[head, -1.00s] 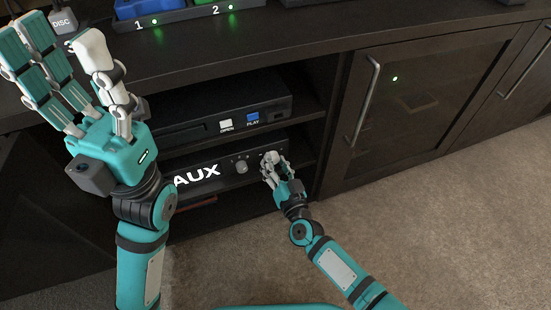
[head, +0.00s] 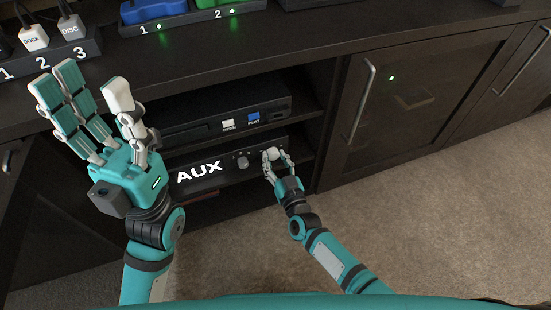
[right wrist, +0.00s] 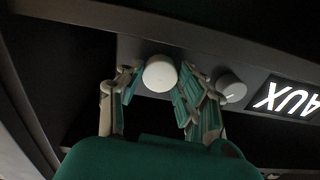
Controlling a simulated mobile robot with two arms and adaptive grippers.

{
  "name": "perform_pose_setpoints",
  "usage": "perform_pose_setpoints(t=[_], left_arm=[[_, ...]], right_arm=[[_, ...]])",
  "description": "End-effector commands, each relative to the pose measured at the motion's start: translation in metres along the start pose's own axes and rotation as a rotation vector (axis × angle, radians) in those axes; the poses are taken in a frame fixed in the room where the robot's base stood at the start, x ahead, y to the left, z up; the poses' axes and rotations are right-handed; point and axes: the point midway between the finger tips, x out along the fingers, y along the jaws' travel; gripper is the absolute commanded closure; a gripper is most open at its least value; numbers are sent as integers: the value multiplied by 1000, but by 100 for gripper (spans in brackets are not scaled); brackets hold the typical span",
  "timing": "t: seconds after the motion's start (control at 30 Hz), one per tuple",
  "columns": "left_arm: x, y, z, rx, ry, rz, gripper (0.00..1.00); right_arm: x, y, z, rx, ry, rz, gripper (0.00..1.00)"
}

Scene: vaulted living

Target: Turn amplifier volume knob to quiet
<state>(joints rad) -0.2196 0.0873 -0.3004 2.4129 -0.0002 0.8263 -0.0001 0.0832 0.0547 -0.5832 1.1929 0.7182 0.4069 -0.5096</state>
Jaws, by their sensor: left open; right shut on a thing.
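The amplifier (head: 222,172) is a dark box with a lit AUX sign, on the lower open shelf of the cabinet. A round pale knob (right wrist: 160,74) sits on its front, and a smaller grey knob (right wrist: 231,87) with a pointer mark sits between it and the AUX sign. My right gripper (head: 277,157) is shut on the pale knob, with fingers on both sides of it in the right wrist view. No pointer mark shows on the pale knob. My left gripper (head: 92,88) is open and empty, raised in front of the cabinet, well left of the knobs.
A black player (head: 190,119) with OPEN and PLAY buttons is on the shelf above. Coloured devices in a numbered holder (head: 190,14) stand on the cabinet top. A closed dark cabinet door (head: 400,110) with a handle is to the right. The carpet in front is clear.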

Motion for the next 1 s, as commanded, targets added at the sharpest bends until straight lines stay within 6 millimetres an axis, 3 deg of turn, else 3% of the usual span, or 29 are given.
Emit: perform_pose_setpoints(t=[0.1, 0.13, 0.3, 0.67, 1.0], left_arm=[[0, 0, 0, 0, 0, 0, 49], [0, 0, 0, 0, 0, 0, 49], [0, 0, 0, -1, 0, 0, 49], [0, 0, 1, 1, -3, 1, 49], [0, 0, 1, 0, -1, 1, 49]], right_arm=[[-1, 0, 1, 1, -2, 0, 96], [-1, 0, 1, 1, -2, 0, 63], [-1, 0, 1, 1, -1, 0, 41], [-6, 0, 1, 2, -2, 0, 41], [-73, 0, 2, 3, -4, 1, 41]])
